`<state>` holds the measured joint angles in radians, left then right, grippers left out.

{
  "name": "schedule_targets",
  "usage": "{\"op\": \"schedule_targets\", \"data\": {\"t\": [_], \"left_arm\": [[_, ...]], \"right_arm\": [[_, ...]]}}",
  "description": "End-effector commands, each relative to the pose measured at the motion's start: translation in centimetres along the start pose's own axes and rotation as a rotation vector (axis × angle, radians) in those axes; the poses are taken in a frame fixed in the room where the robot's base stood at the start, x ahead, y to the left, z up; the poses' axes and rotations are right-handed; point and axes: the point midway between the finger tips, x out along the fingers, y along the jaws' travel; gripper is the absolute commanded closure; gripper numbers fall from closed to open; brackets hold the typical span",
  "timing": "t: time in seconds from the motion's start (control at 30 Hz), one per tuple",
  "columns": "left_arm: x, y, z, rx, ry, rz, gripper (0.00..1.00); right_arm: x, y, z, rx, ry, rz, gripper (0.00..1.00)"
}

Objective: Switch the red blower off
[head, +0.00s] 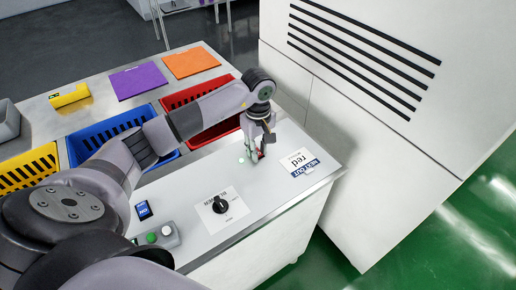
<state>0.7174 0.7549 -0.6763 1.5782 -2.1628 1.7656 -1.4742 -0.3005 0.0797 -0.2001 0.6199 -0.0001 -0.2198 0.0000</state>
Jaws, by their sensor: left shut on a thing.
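My left gripper (256,156) reaches down to the white panel top (265,200) near its back edge. Its fingers are shut on a small red part (262,153), mostly hidden between them; I cannot tell its shape or its switch position. A small green light (241,160) shows just left of the fingers. A card reading "NEXT OUT red" (300,163) lies to the right of the gripper. A black rotary knob (220,205) on a white labelled plate sits nearer to me. My right gripper is out of view.
A button box (170,235) and a blue card (143,211) are at the panel's near left. Red (222,133), blue (78,150) and yellow (16,178) crates stand behind. A tall white cabinet (360,130) stands close on the right.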

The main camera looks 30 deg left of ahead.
Motion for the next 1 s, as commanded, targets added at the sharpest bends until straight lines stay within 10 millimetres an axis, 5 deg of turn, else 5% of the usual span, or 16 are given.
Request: {"op": "schedule_targets", "data": {"t": [0.3,0.73,1.0], "left_arm": [[0.1,0.0,-0.1,0.0,-0.01,0.0,1.0],[0.2,0.0,-1.0,-0.004,-0.297,-0.001,1.0],[-0.3,0.0,-1.0,0.0,-0.367,0.0,1.0]], "right_arm": [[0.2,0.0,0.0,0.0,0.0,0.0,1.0],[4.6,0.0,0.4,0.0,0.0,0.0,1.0],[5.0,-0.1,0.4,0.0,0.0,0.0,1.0]]}}
